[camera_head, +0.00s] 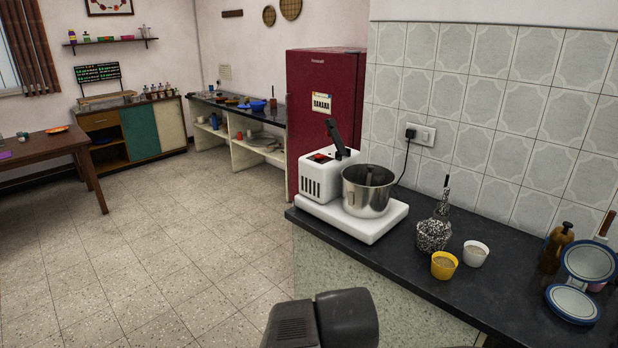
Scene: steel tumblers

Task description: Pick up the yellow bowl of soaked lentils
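The yellow bowl (444,271) stands upright on the black countertop at the right. It holds a tan, grainy filling; single lentils are too small to tell. A white bowl (476,258) with a similar filling stands close to its right and slightly behind. My gripper's fingers do not show; only a dark grey part of my own arm is at the bottom middle, well left of and nearer than the bowl.
A white grinder (322,178) with a steel drum (366,195) stands on the countertop (400,272) left of the bowls. The counter's front edge is clear before the yellow bowl. Open tiled floor lies left.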

